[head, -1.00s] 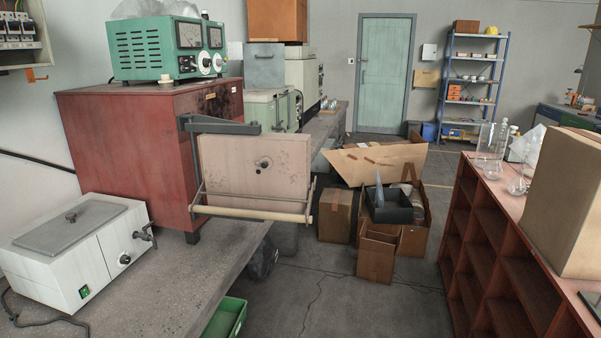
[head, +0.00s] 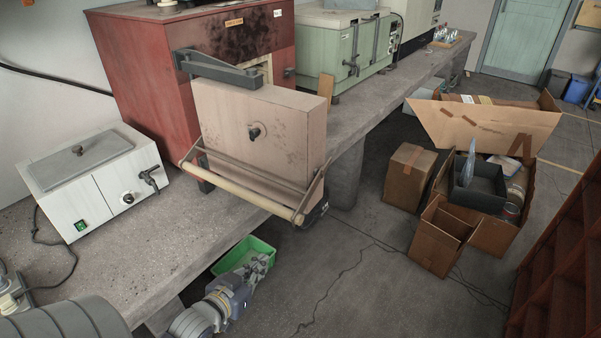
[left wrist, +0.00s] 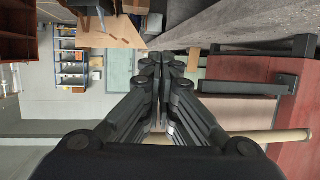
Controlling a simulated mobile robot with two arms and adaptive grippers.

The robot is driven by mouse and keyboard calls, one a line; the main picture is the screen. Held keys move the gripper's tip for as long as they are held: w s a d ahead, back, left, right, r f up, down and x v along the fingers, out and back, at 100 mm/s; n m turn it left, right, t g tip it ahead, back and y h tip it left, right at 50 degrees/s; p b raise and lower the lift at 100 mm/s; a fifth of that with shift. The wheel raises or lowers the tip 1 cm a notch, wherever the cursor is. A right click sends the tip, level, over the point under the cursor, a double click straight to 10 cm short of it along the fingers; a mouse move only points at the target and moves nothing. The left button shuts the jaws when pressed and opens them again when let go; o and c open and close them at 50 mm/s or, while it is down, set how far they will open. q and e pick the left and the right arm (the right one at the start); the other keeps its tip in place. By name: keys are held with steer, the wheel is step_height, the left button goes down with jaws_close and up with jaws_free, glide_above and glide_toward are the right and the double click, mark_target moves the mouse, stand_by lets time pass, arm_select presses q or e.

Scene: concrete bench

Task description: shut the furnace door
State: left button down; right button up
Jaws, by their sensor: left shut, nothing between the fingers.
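The red furnace (head: 150,60) stands on the bench, and it also shows in the left wrist view (left wrist: 303,135). Its thick pale door (head: 260,125) is open, standing out from the furnace front on a dark bracket (head: 215,70). Part of the opening shows behind the door. A cream handle bar (head: 240,192) runs along the door's bottom, and it also shows in the left wrist view (left wrist: 270,138). My left gripper (head: 258,265) is low in front of the bench, below and apart from the bar. In the left wrist view its fingers (left wrist: 160,62) are shut and empty. My right gripper is out of view.
A white water bath (head: 100,180) sits on the bench left of the furnace. A green crate (head: 262,248) is below, behind my left gripper. Cardboard boxes (head: 408,175) stand on the floor to the right. The floor before the door is clear.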

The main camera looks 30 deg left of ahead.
arm_select(q)
step_height(320, 180, up, 8)
steer(key=w+d+t, duration=0.1)
steer(key=t, duration=0.1)
steer(key=m+t+h, duration=0.1)
steer(key=t, duration=0.1)
glide_toward(306, 170)
steer(key=s, duration=0.7)
steer(key=w+p, duration=0.4)
steer(key=w, duration=0.9)
steer(key=shift+a+r, duration=0.1)
steer(key=shift+r, duration=0.05)
steer(key=shift+w, duration=0.55)
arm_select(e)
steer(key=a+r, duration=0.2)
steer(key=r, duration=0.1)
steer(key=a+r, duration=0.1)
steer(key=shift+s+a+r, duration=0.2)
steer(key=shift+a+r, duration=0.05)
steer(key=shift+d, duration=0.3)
